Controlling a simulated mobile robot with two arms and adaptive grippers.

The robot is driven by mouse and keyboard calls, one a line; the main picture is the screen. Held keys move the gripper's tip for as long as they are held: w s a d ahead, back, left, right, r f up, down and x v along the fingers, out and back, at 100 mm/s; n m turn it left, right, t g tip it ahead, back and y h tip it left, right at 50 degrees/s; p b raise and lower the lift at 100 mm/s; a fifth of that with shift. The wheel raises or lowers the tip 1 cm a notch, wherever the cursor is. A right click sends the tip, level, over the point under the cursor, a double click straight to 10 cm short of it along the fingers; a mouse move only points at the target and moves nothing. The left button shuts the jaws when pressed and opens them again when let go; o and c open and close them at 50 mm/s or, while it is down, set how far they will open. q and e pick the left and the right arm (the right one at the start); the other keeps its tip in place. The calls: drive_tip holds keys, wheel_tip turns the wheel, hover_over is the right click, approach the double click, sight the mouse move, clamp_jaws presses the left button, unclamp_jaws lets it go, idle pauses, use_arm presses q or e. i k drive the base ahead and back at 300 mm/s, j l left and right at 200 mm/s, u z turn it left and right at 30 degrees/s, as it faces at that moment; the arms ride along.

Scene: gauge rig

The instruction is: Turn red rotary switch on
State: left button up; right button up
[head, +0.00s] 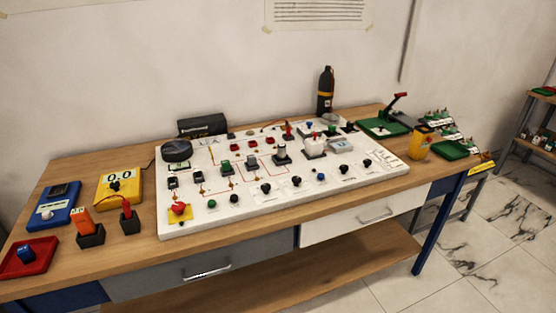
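A white panel board (225,222) lies on the wooden table and carries several knobs, buttons and switches. A red knob (180,207) on a yellow base sits at its front left corner. A small upright red part (288,130) stands near the board's back edge, and several small red pieces (251,133) lie in the back row to its left. At this size I cannot tell which red part is the rotary switch, or its setting. Neither of my grippers is in view.
On the wooden table (140,254), a yellow meter (103,190), blue meter (46,214) and red tray (18,266) stand left. A dark bottle (326,90) stands behind the board. A green device (377,128) and yellow cup (421,143) are right. Drawers are below the front edge.

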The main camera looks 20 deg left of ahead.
sight(178, 207)
drive_tip(key=u, duration=1.25)
